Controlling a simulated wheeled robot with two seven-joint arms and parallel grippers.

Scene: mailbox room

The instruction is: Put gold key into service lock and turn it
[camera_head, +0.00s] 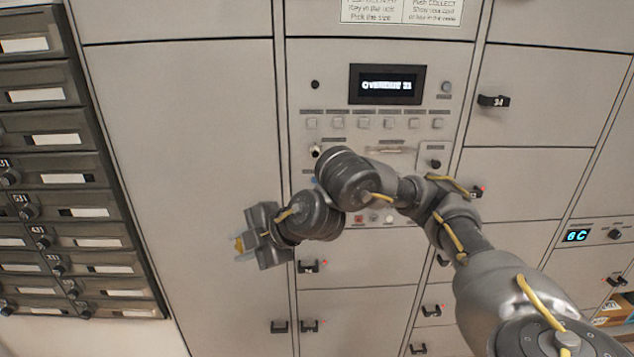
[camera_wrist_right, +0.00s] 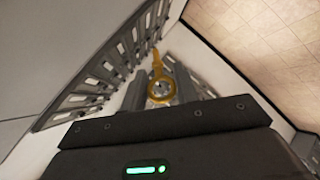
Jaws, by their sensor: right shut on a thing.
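My right gripper (camera_head: 254,241) is shut on the gold key (camera_head: 239,244), left of the central panel in the head view and in front of the large plain door. In the right wrist view the gold key (camera_wrist_right: 161,88) shows its round bow between the two fingers, with the shaft pointing away from the gripper. The central panel (camera_head: 340,62) has a small round lock-like fitting (camera_head: 316,151) at its left and another dark round fitting (camera_head: 435,163) at its right. I cannot tell which is the service lock. My arm hides the panel's lower middle. My left gripper is not in view.
A bank of dark mailboxes (camera_head: 60,180) stands at the left. Pale locker doors (camera_head: 535,95) with black latches line the right and lower middle. The panel carries a lit display (camera_head: 387,85) and a row of buttons. The wrist view shows tiled floor (camera_wrist_right: 265,40).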

